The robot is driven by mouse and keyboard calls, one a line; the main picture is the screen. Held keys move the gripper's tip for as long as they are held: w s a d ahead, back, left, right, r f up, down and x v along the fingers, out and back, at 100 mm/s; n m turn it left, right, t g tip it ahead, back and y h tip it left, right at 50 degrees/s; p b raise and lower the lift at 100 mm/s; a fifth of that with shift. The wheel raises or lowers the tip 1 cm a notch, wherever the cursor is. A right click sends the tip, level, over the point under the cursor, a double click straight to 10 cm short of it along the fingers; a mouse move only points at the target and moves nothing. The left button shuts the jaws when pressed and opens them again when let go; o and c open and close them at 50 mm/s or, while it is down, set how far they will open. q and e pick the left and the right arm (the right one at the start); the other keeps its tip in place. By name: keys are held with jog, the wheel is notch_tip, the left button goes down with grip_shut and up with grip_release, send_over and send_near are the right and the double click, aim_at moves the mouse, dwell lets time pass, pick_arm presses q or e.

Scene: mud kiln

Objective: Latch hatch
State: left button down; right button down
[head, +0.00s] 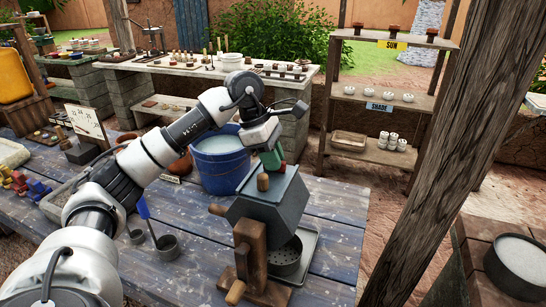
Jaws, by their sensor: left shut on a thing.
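A dark grey box-shaped hopper (272,204) stands on a wooden stand (250,248) on the blue plank table (190,270). Its top face looks like the hatch and appears closed; a latch cannot be made out clearly. A wooden knob (263,182) sticks out at its front edge. A small green piece (271,160) with a red bit (283,167) beside it is at the top of the box. My left gripper (267,149) is above the box, shut on the green piece; its fingertips are partly hidden. My right gripper is not in view.
A blue bucket (220,170) stands close behind the hopper. A dark sieve cup (286,257) sits in a metal tray under it. Small cups (168,245) lie to the left. A thick wooden post (440,150) rises on the right.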

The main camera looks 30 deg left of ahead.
pick_arm(q)
jog(key=shift+m, duration=0.6)
jog(key=c, duration=1.1)
grip_release()
jog(key=shift+r, duration=0.15)
jog(key=v, duration=1)
jog(key=shift+w+a+r+b, duration=0.15)
jog(key=shift+r+b, duration=0.1)
jog(key=shift+b, duration=0.1)
